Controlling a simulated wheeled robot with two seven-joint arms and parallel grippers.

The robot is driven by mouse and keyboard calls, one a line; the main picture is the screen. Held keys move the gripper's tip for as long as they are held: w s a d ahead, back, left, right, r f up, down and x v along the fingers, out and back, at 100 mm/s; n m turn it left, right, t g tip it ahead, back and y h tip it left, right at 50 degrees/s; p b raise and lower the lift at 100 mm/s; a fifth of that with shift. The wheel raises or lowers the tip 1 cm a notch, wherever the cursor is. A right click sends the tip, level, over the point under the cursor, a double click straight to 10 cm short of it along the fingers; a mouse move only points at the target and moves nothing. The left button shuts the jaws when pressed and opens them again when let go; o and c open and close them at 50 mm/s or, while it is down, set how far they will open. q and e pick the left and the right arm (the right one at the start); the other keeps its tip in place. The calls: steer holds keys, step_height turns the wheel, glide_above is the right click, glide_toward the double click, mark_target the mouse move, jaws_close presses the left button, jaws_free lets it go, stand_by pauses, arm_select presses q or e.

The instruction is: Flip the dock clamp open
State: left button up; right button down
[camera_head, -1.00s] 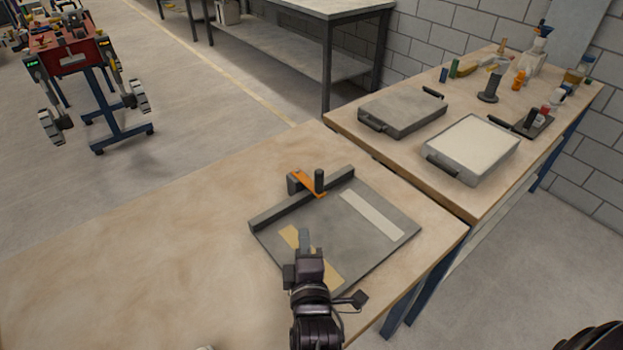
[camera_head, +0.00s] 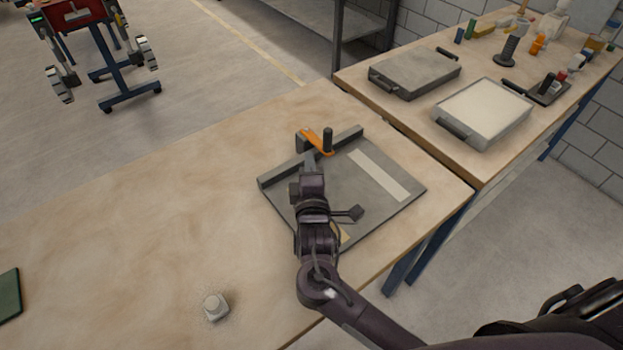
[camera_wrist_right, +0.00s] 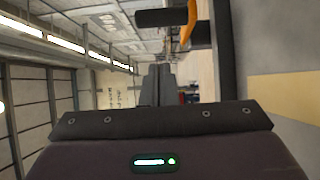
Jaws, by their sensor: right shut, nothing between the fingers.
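The dock clamp (camera_head: 315,143) is an orange lever on a dark block, with an upright black knob at its near right end. It is mounted at the back bar of the grey dock plate (camera_head: 368,208), which lies on the wooden bench. My right gripper (camera_head: 310,163) is shut and empty, just in front of the clamp and over the plate's left part. In the right wrist view its closed fingers (camera_wrist_right: 157,85) point forward; the orange lever (camera_wrist_right: 188,25) and the black knob (camera_wrist_right: 155,18) are at the top. Contact cannot be told. My left gripper is out of view.
A second bench at the right holds a dark tray (camera_head: 415,78), a light-filled tray (camera_head: 486,108) and several small items. A pale button-like knob (camera_head: 215,307) sits on the near bench, with a green slab (camera_head: 8,295) at the left edge. The bench's left part is mostly clear.

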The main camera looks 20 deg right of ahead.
mark_target(323, 151)
steer(key=shift+w+d+p, duration=0.4)
steer(key=shift+w+d, duration=1.15)
steer(key=shift+d, duration=0.25)
steer(key=shift+d, duration=0.15)
